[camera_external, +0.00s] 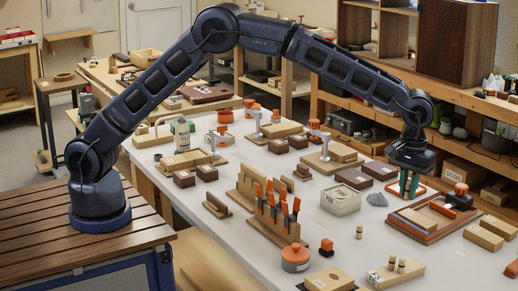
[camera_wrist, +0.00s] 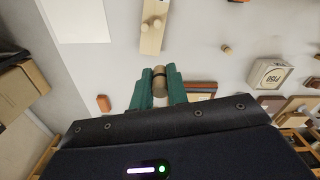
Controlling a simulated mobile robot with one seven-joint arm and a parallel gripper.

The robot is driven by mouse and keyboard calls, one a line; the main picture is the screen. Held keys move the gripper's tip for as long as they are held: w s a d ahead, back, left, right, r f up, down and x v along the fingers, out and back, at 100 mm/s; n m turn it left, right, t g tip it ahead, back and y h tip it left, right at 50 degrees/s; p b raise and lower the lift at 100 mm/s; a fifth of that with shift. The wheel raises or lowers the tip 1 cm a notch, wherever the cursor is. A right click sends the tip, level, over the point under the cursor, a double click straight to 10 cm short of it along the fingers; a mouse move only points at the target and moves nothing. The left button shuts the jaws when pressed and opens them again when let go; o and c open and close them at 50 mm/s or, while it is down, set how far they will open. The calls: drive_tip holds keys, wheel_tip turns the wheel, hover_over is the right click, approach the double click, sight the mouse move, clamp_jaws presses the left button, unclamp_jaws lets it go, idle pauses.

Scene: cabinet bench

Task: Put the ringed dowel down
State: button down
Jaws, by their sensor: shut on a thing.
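My gripper (camera_external: 409,186) has green fingers and hangs over the right side of the white bench, close to a wooden frame tray. In the wrist view my gripper (camera_wrist: 160,84) is shut on the ringed dowel (camera_wrist: 160,78), a short light-wood peg with a dark band. The fingers hide its sides, and I cannot make it out in the external view. I cannot tell whether it touches anything below.
Another small dowel (camera_external: 359,231) stands alone on the bench; it also shows in the wrist view (camera_wrist: 227,49). A wooden block (camera_external: 380,279) with two pegs is at the front. A labelled box (camera_external: 341,202) and the frame tray (camera_external: 418,231) flank clear white bench.

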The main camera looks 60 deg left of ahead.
drive_tip(key=d, duration=0.1)
approach(396, 274)
drive_tip(key=shift+m, duration=0.3)
drive_tip(key=w+f, duration=0.1)
drive_tip(key=f, duration=0.1)
drive_tip(key=w+a+f, duration=0.1)
drive_tip(key=f, duration=0.1)
drive_tip(key=w+f, duration=0.1)
drive_tip(key=f, duration=0.1)
drive_tip(key=shift+w+a+f, duration=0.15)
drive_tip(key=shift+a+f, duration=0.05)
drive_tip(key=shift+a, duration=0.2)
drive_tip(key=shift+f, duration=0.1)
drive_tip(key=c, duration=1.4)
unclamp_jaws()
drive_tip(key=shift+o, duration=0.2)
